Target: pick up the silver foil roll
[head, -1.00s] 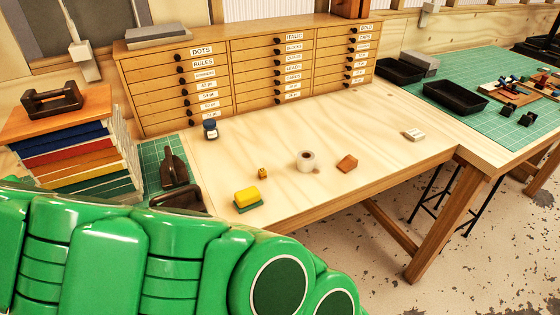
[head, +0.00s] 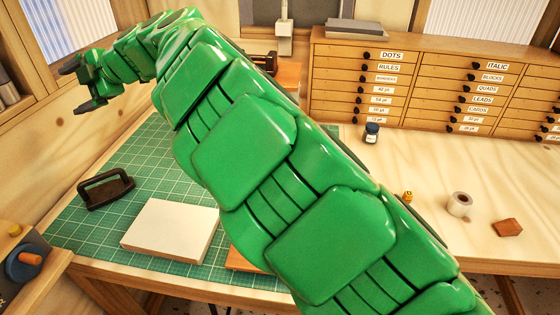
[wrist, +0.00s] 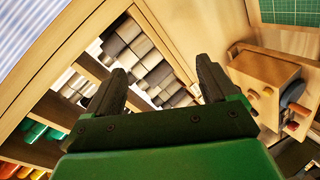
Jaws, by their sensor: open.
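A pale grey-white roll (head: 459,204) with an open centre stands on the wooden bench in the head view, to the right of my arm. I cannot tell whether it is the silver foil. My gripper (head: 80,84) is at the upper left, far from this roll, high above the green mat. In the wrist view my gripper (wrist: 160,82) has its two fingers apart with nothing between them. Beyond them, a rack holds several grey and whitish cylinders (wrist: 150,68); whether any is silver foil is unclear. Orange and green cylinders (wrist: 32,132) show at the lower left.
A green cutting mat (head: 85,235) holds a white block (head: 170,230) and a dark handled tool (head: 105,188). A drawer cabinet (head: 430,85) stands behind. My arm hides the middle.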

